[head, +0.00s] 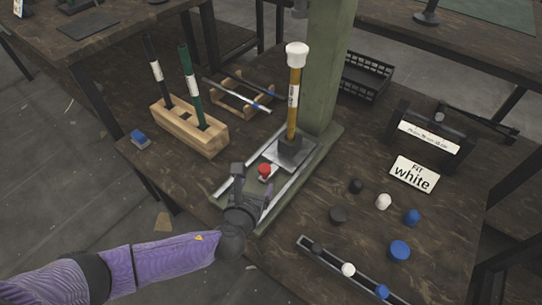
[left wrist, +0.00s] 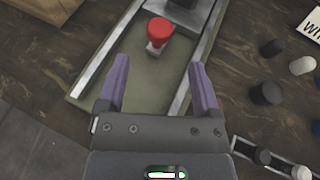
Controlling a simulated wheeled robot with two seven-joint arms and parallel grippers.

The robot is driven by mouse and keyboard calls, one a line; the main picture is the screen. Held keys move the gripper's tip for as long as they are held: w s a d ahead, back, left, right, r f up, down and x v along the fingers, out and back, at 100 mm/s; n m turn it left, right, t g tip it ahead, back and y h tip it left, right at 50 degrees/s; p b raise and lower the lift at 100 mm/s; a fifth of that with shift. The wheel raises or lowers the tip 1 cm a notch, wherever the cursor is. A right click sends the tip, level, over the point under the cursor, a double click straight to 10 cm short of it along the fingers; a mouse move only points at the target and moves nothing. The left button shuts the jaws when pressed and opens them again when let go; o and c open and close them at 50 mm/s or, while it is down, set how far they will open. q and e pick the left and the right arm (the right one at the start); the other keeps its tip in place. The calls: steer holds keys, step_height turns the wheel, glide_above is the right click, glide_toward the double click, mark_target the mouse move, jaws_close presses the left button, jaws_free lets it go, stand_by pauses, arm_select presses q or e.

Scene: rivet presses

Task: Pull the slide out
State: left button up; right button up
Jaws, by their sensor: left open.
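The slide (head: 283,155) is a grey metal plate between two pale rails on the green press base (head: 231,204), with a red knob (head: 265,170) at its front. The knob also shows in the left wrist view (left wrist: 159,29), upper middle. My left gripper (head: 254,182) is open over the front of the base, just short of the knob. In the left wrist view its fingers (left wrist: 158,66) are spread with nothing between them, and the knob lies beyond their tips. My right gripper is not in view.
A tall amber handle with a white cap (head: 297,55) rises behind the knob beside the green column (head: 327,70). A wooden block (head: 187,128) stands left.

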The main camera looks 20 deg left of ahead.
mark_target(264, 169)
arm_select(q)
steer(key=b+x, duration=0.5)
steer(key=x, duration=0.3)
steer(key=shift+a+f+b, duration=0.1)
steer(key=shift+f+b, duration=0.2)
steer(key=shift+b, duration=0.05)
steer(key=shift+w+r, duration=0.1)
steer(key=shift+w, duration=0.4)
steer(key=shift+r, duration=0.1)
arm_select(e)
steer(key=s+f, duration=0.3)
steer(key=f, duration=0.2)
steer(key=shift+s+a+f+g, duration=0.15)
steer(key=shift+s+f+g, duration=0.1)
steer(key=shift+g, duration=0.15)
arm_select(q)
steer(key=c, duration=0.4)
jaws_close()
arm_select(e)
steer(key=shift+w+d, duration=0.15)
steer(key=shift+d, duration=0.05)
